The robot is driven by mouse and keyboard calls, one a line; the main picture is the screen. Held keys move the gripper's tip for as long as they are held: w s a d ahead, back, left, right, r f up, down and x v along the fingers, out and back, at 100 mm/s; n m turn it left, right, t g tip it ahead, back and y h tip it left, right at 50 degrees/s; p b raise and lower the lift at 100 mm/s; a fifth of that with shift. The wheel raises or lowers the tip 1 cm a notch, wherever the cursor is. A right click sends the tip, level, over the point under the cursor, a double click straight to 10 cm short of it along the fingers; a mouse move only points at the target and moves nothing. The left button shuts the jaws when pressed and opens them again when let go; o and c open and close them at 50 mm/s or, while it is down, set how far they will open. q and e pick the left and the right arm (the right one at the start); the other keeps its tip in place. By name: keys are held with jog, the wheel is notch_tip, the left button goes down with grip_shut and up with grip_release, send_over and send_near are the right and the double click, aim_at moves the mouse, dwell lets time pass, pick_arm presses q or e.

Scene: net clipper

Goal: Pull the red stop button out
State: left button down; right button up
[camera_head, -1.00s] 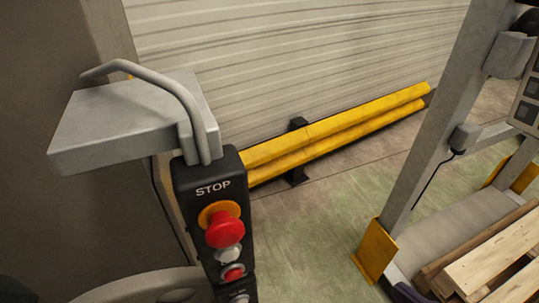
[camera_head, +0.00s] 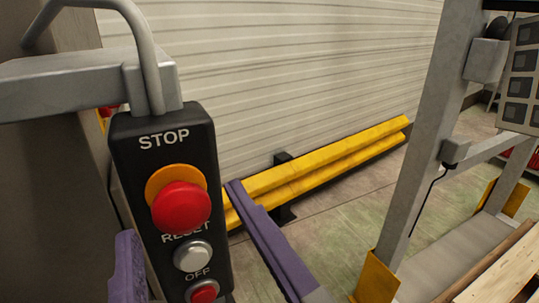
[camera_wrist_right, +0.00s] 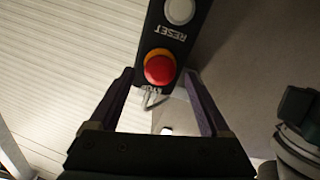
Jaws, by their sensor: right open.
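The red stop button (camera_head: 181,207) is a round mushroom head on a yellow ring, below the word STOP on a black control box (camera_head: 165,150). In the right wrist view the red button (camera_wrist_right: 159,69) is upside down, between the fingertips. My right gripper (camera_head: 182,211) is open, with one purple finger on each side of the box in the head view. Its two fingers also show in the right wrist view (camera_wrist_right: 159,75). Nothing is held, and I cannot tell whether the fingers touch the box. My left gripper is not in view.
A white reset button (camera_head: 193,256) and a small red off button (camera_head: 204,292) sit below on the box. A grey bracket with a bent tube (camera_head: 150,60) stands above it. A yellow rail (camera_head: 320,160) and a grey post (camera_head: 425,140) are to the right.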

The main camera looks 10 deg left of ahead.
jog(key=shift+w+a, duration=0.4)
jog(key=shift+w, duration=0.2)
grip_shut()
dwell(0.3)
dwell(0.8)
